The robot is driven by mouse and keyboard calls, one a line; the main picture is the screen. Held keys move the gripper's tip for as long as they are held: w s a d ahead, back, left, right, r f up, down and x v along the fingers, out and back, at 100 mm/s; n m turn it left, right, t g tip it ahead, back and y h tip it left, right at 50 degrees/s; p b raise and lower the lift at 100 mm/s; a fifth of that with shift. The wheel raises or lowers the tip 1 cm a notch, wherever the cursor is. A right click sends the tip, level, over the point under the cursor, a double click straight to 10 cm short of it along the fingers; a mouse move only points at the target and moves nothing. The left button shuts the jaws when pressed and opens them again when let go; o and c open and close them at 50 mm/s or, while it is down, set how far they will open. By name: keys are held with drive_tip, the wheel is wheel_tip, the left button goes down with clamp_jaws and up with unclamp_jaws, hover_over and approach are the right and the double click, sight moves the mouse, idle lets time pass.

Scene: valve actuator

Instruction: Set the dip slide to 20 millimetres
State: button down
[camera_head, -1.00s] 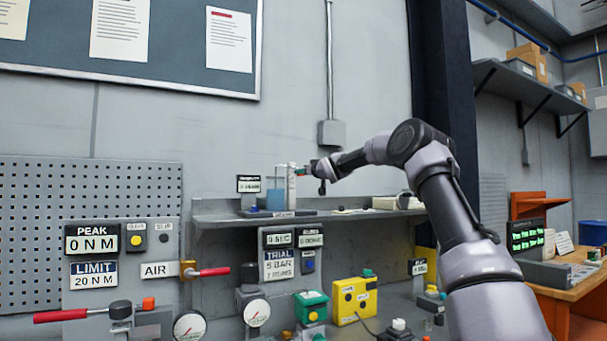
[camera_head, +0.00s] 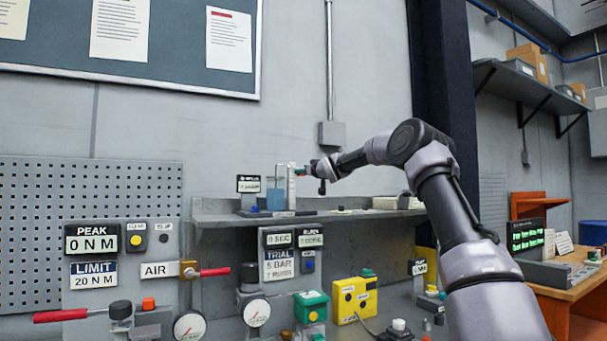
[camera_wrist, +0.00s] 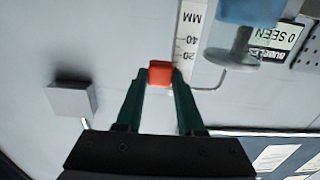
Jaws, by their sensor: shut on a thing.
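The dip slide's orange-red block (camera_wrist: 160,73) sits between the green fingertips of my gripper (camera_wrist: 160,80) in the wrist view. The gripper is shut on it. Beside it is a white scale (camera_wrist: 187,45) marked MM, with 40 and 20 readable; the block is a little past the 20 end, and I cannot read an exact setting. In the head view my gripper (camera_head: 303,171) is at the top of a pale upright column (camera_head: 291,185) on the shelf; the block is too small to make out there.
A tank of blue liquid (camera_head: 276,198) stands left of the column on the shelf (camera_head: 225,219), with a small sign (camera_head: 248,184) beside it. In the wrist view the blue tank (camera_wrist: 248,10) and a "0 SEEN" label (camera_wrist: 275,40) are close by. A grey box (camera_wrist: 72,100) shows at left.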

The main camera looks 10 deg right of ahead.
drive_tip(key=shift+f, duration=0.85)
drive_tip(key=c, duration=0.5)
unclamp_jaws()
drive_tip(key=v, duration=1)
drive_tip(key=shift+s+d+r, duration=0.1)
drive_tip(key=shift+s+d, duration=0.05)
drive_tip(key=shift+s, duration=0.25)
